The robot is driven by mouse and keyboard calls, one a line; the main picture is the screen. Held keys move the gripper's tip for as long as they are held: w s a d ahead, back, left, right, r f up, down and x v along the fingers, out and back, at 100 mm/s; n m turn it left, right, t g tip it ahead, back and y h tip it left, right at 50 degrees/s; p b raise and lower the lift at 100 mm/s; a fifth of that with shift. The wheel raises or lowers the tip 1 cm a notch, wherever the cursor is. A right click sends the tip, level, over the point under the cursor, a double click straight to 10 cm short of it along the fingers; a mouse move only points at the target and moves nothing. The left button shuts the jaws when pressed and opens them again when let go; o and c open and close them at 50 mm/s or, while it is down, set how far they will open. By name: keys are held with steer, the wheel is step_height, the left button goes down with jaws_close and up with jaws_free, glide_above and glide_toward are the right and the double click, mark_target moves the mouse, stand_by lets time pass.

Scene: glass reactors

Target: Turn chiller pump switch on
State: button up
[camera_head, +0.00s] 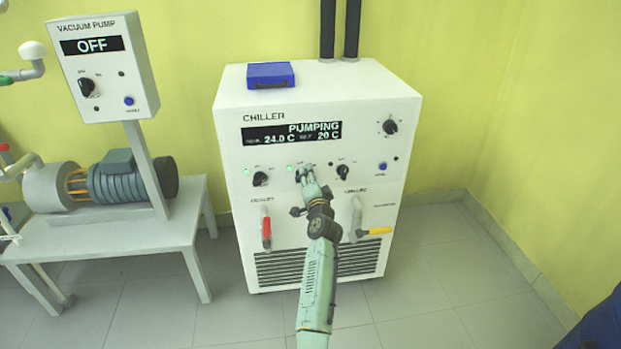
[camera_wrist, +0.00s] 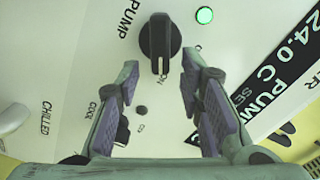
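The white chiller (camera_head: 320,120) stands against the wall. Its display (camera_head: 290,133) reads "PUMPING", 24.0 C and 20 C. The black pump knob (camera_wrist: 160,42) is beside the "PUMP" label in the wrist view, with its white mark toward "ON". A green light (camera_wrist: 204,15) is lit near it; it also shows in the head view (camera_head: 289,168). My gripper (camera_wrist: 160,72) is open, with its fingertips just short of the knob on either side and nothing between them. In the head view my gripper (camera_head: 307,178) partly covers this knob.
Another knob (camera_head: 260,179) with a lit green light sits to the left, and a cooling knob (camera_head: 343,171) to the right. A vacuum pump box (camera_head: 105,68) reading "OFF" stands left.

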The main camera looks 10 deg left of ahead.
steer(key=shift+s, duration=0.15)
steer(key=v, duration=1.1)
steer(key=shift+s, duration=0.35)
steer(key=shift+d, duration=0.15)
